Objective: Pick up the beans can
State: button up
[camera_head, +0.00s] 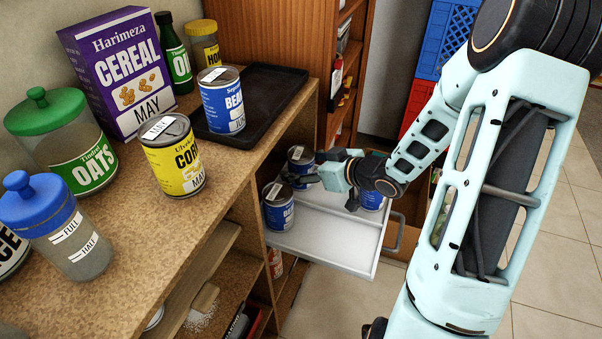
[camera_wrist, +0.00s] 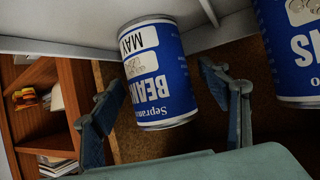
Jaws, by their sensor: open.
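In the wrist view a blue beans can (camera_wrist: 158,75) lies between the two spread fingers of my gripper (camera_wrist: 162,82), with visible room on both sides. Its label reads BEANS and MAY. A second blue can (camera_wrist: 303,50) is partly cut off at the right. In the head view my gripper (camera_head: 308,170) is open and reaches left into a pulled-out white drawer (camera_head: 325,238). Blue cans stand in the drawer: one in front (camera_head: 278,208), one behind by the fingers (camera_head: 301,153), one partly hidden under my wrist (camera_head: 371,201).
The counter (camera_head: 222,205) holds a black tray (camera_head: 265,88), a yellow corn can (camera_head: 173,160), a cereal box (camera_head: 118,70) and jars. A wooden bookcase (camera_head: 275,32) stands behind. Blue and red crates (camera_head: 448,38) are stacked beyond my arm. Open tiled floor lies at the right.

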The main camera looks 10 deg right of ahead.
jog(key=shift+w+a+f, duration=0.1)
jog(key=shift+w+a, duration=0.05)
jog(key=shift+w, duration=0.05)
jog(key=c, duration=1.5)
jog(key=shift+c, duration=0.8)
